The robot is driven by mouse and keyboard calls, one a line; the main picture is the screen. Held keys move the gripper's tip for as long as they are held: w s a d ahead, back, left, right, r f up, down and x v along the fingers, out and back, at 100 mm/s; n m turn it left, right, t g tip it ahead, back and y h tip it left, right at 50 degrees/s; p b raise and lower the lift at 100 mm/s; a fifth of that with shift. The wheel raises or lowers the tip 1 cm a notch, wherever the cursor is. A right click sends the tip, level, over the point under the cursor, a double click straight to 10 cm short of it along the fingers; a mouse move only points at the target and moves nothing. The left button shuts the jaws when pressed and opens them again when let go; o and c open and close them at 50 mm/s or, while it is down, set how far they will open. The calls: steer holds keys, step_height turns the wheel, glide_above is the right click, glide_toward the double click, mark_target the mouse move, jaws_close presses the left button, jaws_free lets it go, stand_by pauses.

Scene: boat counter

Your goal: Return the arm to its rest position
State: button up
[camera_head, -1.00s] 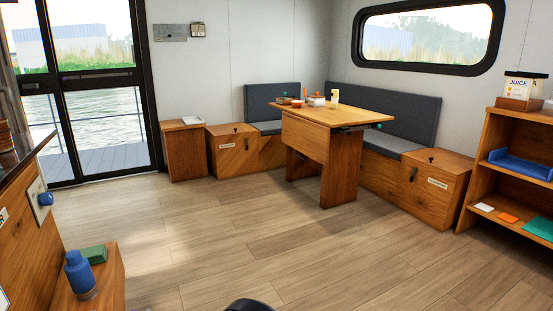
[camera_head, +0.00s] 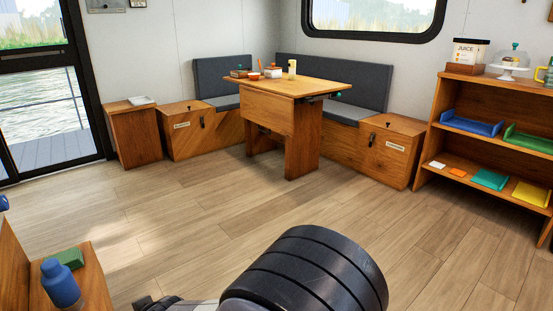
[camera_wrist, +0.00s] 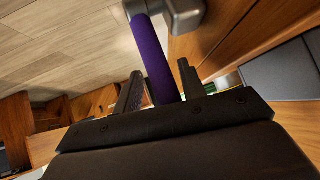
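My gripper (camera_wrist: 160,88) shows in the wrist view with its two dark fingers apart, so it is open. A purple tube with a grey metal end runs up between or behind the fingers. I cannot tell whether it is part of my own arm, and I see no clear grip on it. In the head view, a thick black ribbed part of my arm fills the bottom middle, over the floor (camera_head: 200,210). The fingertips are not clear in that view.
A wooden table (camera_head: 285,88) with small items stands by a grey corner bench (camera_head: 340,85). A shelf (camera_head: 450,92) with coloured trays is at right. A blue bottle (camera_head: 60,286) and a green block (camera_head: 70,257) sit on a low wooden surface at lower left. The middle floor is clear.

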steer(key=shift+w+h, duration=0.3)
steer(key=shift+h, duration=0.1)
stand_by(0.3)
